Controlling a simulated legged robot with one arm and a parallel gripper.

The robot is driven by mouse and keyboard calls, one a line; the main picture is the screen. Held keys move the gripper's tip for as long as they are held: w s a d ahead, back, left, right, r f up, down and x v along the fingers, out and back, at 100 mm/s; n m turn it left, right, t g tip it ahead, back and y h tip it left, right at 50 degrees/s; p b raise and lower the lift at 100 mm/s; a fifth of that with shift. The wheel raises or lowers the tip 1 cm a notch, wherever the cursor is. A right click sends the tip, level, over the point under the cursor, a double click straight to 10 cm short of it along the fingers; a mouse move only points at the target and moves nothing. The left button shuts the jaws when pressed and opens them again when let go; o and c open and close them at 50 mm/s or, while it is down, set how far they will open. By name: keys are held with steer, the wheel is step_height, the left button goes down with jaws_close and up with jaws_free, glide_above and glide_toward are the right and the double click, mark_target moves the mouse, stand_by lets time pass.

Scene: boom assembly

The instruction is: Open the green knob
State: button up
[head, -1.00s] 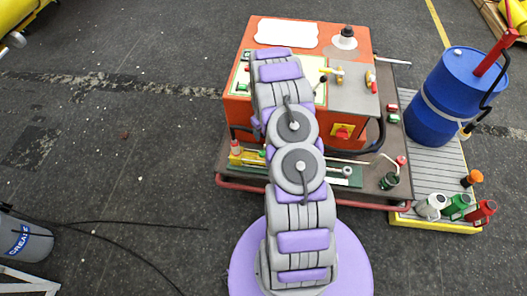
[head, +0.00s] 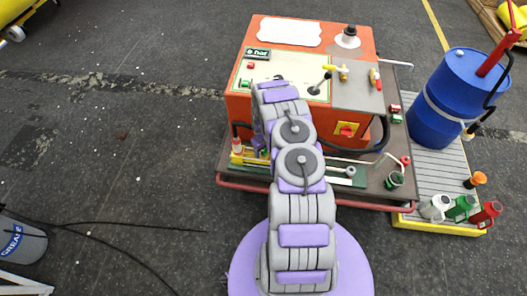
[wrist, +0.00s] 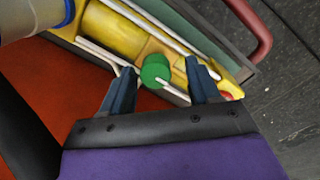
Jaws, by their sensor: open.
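The green knob (wrist: 155,70) is a short round cylinder on a yellow fitting (wrist: 115,38), with a thin pale rod running down right from it. My gripper (wrist: 160,74) is open, with its two dark fingers on either side of the knob in the wrist view. Gaps show between the knob and both fingers, and I cannot tell how far above or below it the tips are. In the head view my arm covers my gripper and much of the yellow fitting (head: 238,158) at the front of the orange machine.
The orange machine (head: 290,62) stands on a cart with a red rail (head: 355,203). A blue drum (head: 445,95) and several bottles stand on a pallet (head: 440,165) at right. Pale pipes run beside the knob. The dark floor at left is mostly clear.

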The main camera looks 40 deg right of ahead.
steer(key=shift+d+f, duration=0.25)
steer(key=shift+d, duration=0.2)
steer(key=shift+c, duration=1.1)
steer(key=shift+a+r, duration=0.1)
steer(key=shift+a, duration=0.2)
steer(key=c, duration=0.6)
steer(key=shift+d, duration=0.1)
steer(key=shift+c, duration=1.1)
steer(key=shift+p, duration=0.45)
steer(key=n+p, duration=0.2)
steer(key=p, duration=0.1)
steer(key=shift+r+n, duration=0.15)
steer(key=shift+n, duration=0.25)
steer(key=n+p, duration=0.3)
steer(key=n, duration=0.1)
steer(key=shift+n+p, duration=0.3)
steer(key=shift+n, duration=0.1)
